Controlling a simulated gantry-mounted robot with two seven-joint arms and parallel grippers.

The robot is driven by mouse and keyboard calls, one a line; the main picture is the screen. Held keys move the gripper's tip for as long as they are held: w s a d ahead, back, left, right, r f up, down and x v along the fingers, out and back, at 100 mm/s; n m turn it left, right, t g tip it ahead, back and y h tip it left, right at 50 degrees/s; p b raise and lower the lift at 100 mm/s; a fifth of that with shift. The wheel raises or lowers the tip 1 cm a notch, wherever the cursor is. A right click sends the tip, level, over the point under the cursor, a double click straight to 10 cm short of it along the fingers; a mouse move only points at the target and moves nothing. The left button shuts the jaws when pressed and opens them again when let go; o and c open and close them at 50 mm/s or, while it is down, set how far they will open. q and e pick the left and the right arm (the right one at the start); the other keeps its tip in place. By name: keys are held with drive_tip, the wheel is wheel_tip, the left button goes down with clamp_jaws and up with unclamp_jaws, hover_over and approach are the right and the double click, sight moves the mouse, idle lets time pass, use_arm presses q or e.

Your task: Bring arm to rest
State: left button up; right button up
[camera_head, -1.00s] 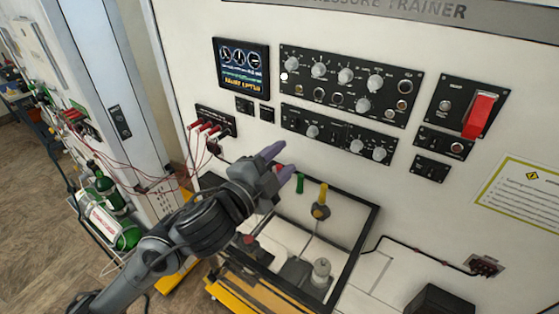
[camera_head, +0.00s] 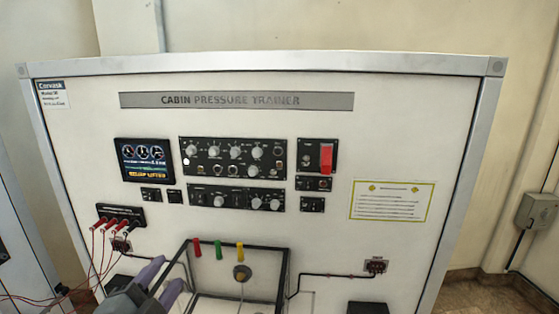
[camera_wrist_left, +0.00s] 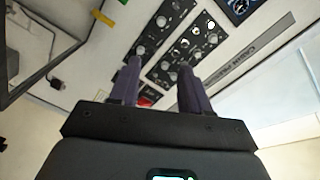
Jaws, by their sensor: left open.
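My left gripper (camera_head: 160,283) shows at the bottom left of the head view, with two purple fingers spread apart and nothing between them. In the left wrist view its two fingers (camera_wrist_left: 158,82) are also apart and empty, pointing toward the trainer panel. The cabin pressure trainer board (camera_head: 400,130) stands upright in front of me. The gripper is in front of the board's lower left part, beside the black-framed box; I cannot tell any contact. Most of the left arm is out of the head view. My right gripper is not in view.
A black-framed box (camera_head: 287,275) juts from the board, with red, green and yellow handles (camera_head: 219,250) above it. Red cables (camera_head: 100,250) hang from sockets at the left. Knob panels (camera_head: 232,158) and a red switch cover (camera_head: 326,158) sit higher. A grey wall box (camera_head: 537,211) is far right.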

use_arm(q)
drive_tip(key=s+f+n+g+y+p, duration=0.1)
drive_tip(key=s+f+n+g+p, duration=0.25)
drive_tip(key=f, duration=0.45)
drive_tip(key=s+f+n+g+y+p, duration=0.1)
drive_tip(key=s+f+n+g+p, duration=0.15)
drive_tip(key=s+f, duration=0.45)
drive_tip(key=s+a+f+n+g+p, duration=0.1)
drive_tip(key=s+f+n+g+p, duration=0.2)
drive_tip(key=s+f, duration=1.1)
drive_tip(key=s+n+g, duration=0.3)
drive_tip(key=g, duration=0.1)
drive_tip(key=shift+s+a+g, duration=0.15)
drive_tip(key=shift+s+g, duration=0.1)
drive_tip(key=shift+g, duration=0.15)
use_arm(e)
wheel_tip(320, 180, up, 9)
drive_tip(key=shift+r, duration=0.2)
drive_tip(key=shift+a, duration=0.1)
use_arm(q)
drive_tip(key=shift+w, duration=0.15)
